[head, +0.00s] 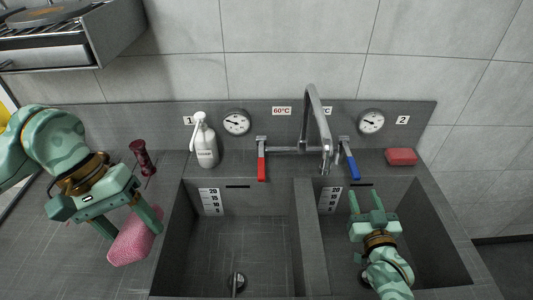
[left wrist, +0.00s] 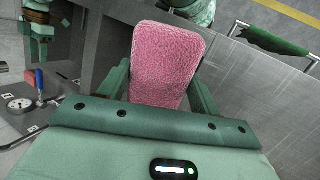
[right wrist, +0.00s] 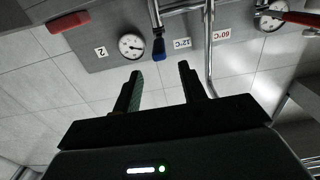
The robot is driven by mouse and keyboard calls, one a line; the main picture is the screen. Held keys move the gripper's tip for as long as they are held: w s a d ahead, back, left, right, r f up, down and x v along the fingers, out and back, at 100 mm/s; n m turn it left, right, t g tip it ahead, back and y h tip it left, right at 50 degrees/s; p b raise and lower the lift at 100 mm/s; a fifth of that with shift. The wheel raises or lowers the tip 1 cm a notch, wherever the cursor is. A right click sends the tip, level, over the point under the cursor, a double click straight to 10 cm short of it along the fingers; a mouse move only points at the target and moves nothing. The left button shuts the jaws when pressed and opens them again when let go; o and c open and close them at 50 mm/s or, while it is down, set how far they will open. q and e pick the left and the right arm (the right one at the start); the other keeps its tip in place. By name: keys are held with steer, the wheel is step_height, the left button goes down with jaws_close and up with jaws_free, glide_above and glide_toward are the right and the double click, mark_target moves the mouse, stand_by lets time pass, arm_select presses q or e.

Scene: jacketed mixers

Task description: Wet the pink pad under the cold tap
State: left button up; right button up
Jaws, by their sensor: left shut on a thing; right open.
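The pink pad (head: 134,240) is held by my left gripper (head: 128,226) above the counter, left of the left basin. It also shows between the fingers in the left wrist view (left wrist: 166,62). My right gripper (head: 367,203) is open and empty over the right basin, pointing toward the back wall; its fingers also show in the right wrist view (right wrist: 160,88). The blue lever (head: 350,163) is at the right of the tap, beyond my right gripper. The red lever (head: 261,163) is at the left. The tall grey spout (head: 318,115) stands between them. No water is visible.
The left basin (head: 235,230) is empty, with a drain fitting; a divider (head: 318,240) separates it from the right basin. A white pump bottle (head: 206,143), a dark red object (head: 142,157) and a red block (head: 401,157) stand along the back. A rack (head: 70,40) hangs upper left.

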mark_target(357, 179)
arm_select(q)
steer(key=shift+s, duration=0.65)
steer(key=shift+w+f+b, duration=0.55)
steer(key=shift+f+b, duration=0.25)
steer(key=shift+f, duration=0.1)
arm_select(e)
steer(key=w, duration=0.9)
steer(key=shift+w+d, duration=0.25)
steer(key=shift+d, duration=0.05)
arm_select(q)
steer(key=shift+s, duration=0.25)
arm_select(e)
steer(key=shift+w+r, duration=0.15)
steer(key=shift+w, duration=0.35)
arm_select(q)
steer(key=shift+w+f, duration=0.1)
steer(key=shift+w, duration=0.05)
arm_select(e)
steer(key=shift+w, duration=0.3)
